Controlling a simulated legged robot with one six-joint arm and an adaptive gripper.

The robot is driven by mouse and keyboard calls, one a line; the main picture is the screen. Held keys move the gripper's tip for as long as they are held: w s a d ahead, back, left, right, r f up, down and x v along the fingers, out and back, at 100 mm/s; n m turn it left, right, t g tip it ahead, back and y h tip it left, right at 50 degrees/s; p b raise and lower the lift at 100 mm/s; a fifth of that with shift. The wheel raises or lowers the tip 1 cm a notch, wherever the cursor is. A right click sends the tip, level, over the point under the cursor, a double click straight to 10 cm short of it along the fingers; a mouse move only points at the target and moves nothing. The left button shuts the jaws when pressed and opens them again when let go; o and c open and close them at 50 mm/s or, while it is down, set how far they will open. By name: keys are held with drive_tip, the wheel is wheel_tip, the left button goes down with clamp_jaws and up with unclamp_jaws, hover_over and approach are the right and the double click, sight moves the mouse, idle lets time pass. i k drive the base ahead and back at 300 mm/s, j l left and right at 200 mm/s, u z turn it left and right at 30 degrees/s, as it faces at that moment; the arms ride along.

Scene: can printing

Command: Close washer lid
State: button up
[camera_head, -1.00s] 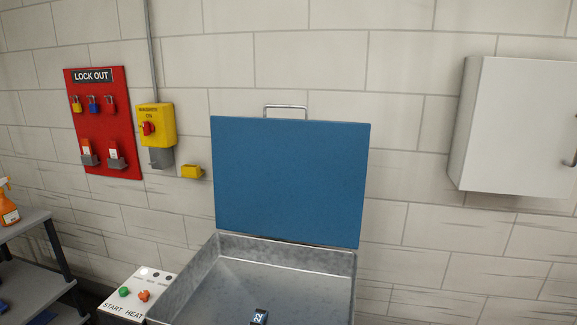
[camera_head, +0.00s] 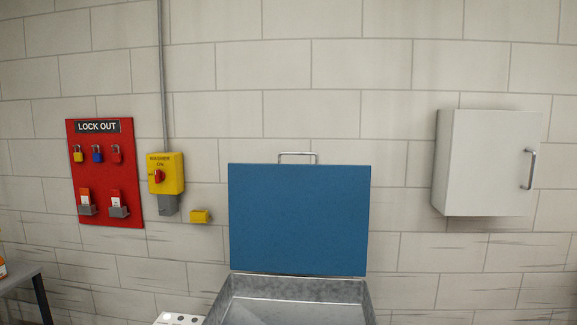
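The washer's blue lid (camera_head: 298,220) stands open and upright at the back of the washer, against the tiled wall. A metal handle (camera_head: 298,154) sticks up from the lid's top edge. The grey metal washer basin (camera_head: 290,289) shows below the lid, cut off by the bottom edge of the view. Its lower inside is out of view. My gripper is not in view.
A white control panel (camera_head: 180,319) shows at the washer's left, mostly cut off. A red lock-out board (camera_head: 106,172), a yellow washer switch (camera_head: 166,174) and a white cabinet (camera_head: 488,163) hang on the wall. A grey shelf (camera_head: 22,278) stands at far left.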

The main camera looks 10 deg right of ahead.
sight(311, 219)
drive_tip(key=j+z, duration=0.2)
drive_tip(key=j, duration=0.3)
drive_tip(key=j+z, duration=0.2)
drive_tip(key=j, duration=0.3)
drive_tip(key=k+j+z, duration=0.2)
drive_tip(key=j, duration=0.3)
drive_tip(key=j+z, duration=0.2)
drive_tip(key=j, duration=0.35)
drive_tip(key=j+z, duration=0.2)
drive_tip(key=j, duration=0.3)
drive_tip(key=j+z, duration=0.2)
drive_tip(key=j, duration=0.3)
drive_tip(key=k+j+z, duration=0.2)
drive_tip(key=j, duration=0.3)
drive_tip(key=j+z, duration=0.2)
drive_tip(key=j, duration=0.3)
drive_tip(key=i+j+z, duration=0.1)
drive_tip(key=j, duration=0.4)
drive_tip(key=i+j+z, duration=0.15)
drive_tip(key=j, duration=0.35)
drive_tip(key=j+z, duration=0.1)
drive_tip(key=j, duration=0.45)
drive_tip(key=i, duration=0.05)
